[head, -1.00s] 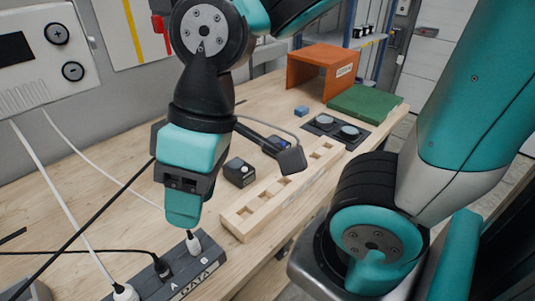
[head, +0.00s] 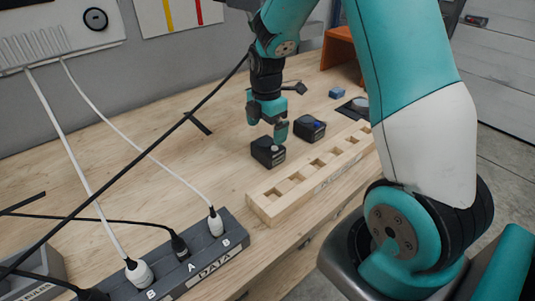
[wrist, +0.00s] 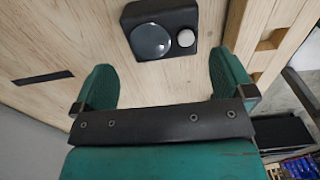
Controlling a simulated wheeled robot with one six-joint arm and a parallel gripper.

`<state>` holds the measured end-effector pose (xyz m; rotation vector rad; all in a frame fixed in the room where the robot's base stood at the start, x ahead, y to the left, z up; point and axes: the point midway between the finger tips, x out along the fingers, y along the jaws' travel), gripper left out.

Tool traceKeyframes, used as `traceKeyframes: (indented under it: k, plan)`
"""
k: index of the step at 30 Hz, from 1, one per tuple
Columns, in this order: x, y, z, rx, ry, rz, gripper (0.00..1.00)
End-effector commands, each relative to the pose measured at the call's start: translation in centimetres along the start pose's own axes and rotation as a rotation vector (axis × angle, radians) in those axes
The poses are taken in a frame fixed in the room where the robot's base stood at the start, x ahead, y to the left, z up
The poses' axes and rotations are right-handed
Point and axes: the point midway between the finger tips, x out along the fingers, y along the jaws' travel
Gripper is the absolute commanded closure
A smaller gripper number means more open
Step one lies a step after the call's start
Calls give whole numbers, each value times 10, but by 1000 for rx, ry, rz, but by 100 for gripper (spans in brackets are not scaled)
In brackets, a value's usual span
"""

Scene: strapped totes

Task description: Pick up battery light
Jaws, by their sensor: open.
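A small black box (head: 266,152) with a light label on its side sits on the bench behind the wooden rack; I take it to be the battery light. In the wrist view a dark box (wrist: 160,30) with a large round dark lens and a small pale round button lies ahead of the fingers; it looks like the same box. My gripper (head: 267,122) points down just above the black box. In the wrist view my gripper (wrist: 163,72) has its teal fingers wide apart with nothing between them. Contact with the box cannot be seen.
The slotted wooden rack (head: 262,208) runs along the front edge. A power strip (head: 190,262) with plugged cables is at the front left. A blue block (head: 336,93) lies farther back.

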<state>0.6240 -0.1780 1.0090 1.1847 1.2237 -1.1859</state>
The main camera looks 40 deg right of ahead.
Motion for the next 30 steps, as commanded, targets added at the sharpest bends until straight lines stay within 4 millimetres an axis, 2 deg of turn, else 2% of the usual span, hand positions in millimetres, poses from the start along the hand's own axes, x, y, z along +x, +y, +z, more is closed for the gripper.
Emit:
traceKeyframes:
  k: [13,17,22,23,29,30]
  plan:
    - [58,-3,2,-3,2,-4,0]
    - [66,-3,2,-3,1,-1,0]
    - [66,-3,2,-2,1,0,0]
    - [66,-3,2,-2,1,0,2]
    - [66,-3,2,-2,1,0,48]
    - [66,-2,2,-2,1,1,49]
